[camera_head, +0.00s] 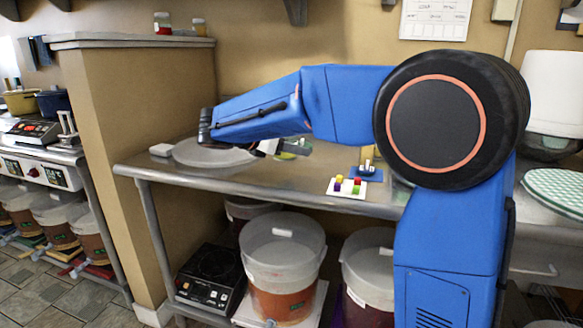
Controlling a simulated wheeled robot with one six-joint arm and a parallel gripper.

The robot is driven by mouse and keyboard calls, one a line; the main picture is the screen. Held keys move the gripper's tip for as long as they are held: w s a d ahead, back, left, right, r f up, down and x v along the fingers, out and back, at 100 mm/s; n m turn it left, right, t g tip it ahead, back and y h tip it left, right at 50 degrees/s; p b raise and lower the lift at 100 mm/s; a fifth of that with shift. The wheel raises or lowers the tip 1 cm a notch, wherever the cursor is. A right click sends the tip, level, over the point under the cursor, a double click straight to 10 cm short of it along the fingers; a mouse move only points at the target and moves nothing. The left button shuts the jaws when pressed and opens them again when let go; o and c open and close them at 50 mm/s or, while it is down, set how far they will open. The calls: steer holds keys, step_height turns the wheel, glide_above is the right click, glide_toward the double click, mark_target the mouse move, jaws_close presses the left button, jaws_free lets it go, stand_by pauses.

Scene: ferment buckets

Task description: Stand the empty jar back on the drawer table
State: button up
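My arm reaches left across the steel table (240,182), and its end is low over the tabletop at the back. My gripper (272,148) is small and partly hidden by my own arm; I cannot tell whether it is open or shut. A greenish-yellow thing (297,148) shows just right of the gripper, partly covered; I cannot tell what it is or whether it is held. I cannot make out an empty jar. A drawer-like front with a handle (540,271) shows at the right, below the tabletop; my arm hides part of that table.
A round grey plate (208,154) and a small white block (161,150) lie at the table's left. A white tray of coloured cubes (347,187) and a blue stand (366,173) are mid-table. Two small jars (162,22) (199,27) stand on the partition. Buckets (283,262) stand below.

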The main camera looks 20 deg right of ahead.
mark_target(292, 171)
steer(key=shift+s+a+f, duration=0.1)
steer(key=shift+f, duration=2.4)
steer(key=o, duration=1.4)
steer(key=shift+f, duration=0.15)
steer(key=shift+c, duration=0.2)
steer(key=shift+r, duration=0.2)
steer(key=v, duration=1.2)
steer(key=shift+s, duration=0.1)
